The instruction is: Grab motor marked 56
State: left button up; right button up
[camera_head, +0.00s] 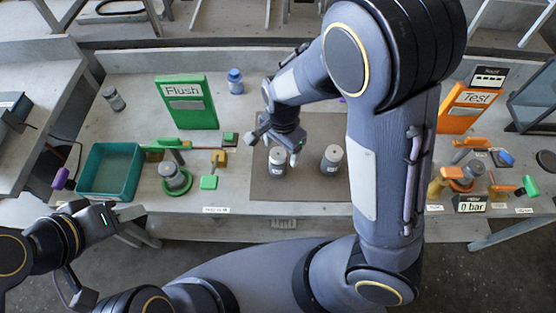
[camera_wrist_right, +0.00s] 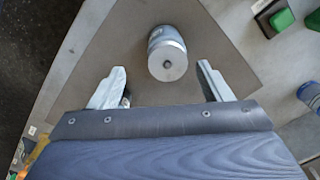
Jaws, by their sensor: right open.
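Two grey cylindrical motors stand on the dark mat (camera_head: 300,190) at the middle of the bench: a left motor (camera_head: 277,162) and a right motor (camera_head: 331,160). Their markings are too small to read. My right gripper (camera_head: 276,146) is open and empty, pointing down over the left motor. In the right wrist view, one motor (camera_wrist_right: 167,52) shows beyond and between the two open fingers (camera_wrist_right: 161,70), apparently touching neither. Something is partly hidden behind the left finger there. My left gripper (camera_head: 98,220) is at the lower left, away from the motors; its fingers are unclear.
A green Flush sign (camera_head: 186,102), a teal tray (camera_head: 109,170) and a motor in a green holder (camera_head: 174,178) are on the left. Another grey cylinder (camera_head: 114,98) stands at the back left. An orange Test sign (camera_head: 468,105) and fixtures are on the right.

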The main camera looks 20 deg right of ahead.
aim_at(278, 162)
jog(key=f, duration=0.8)
jog(key=shift+w+a, duration=0.3)
jog(key=shift+w, duration=0.1)
jog(key=c, duration=1.2)
jog(key=shift+c, duration=0.5)
jog(key=shift+r, duration=0.15)
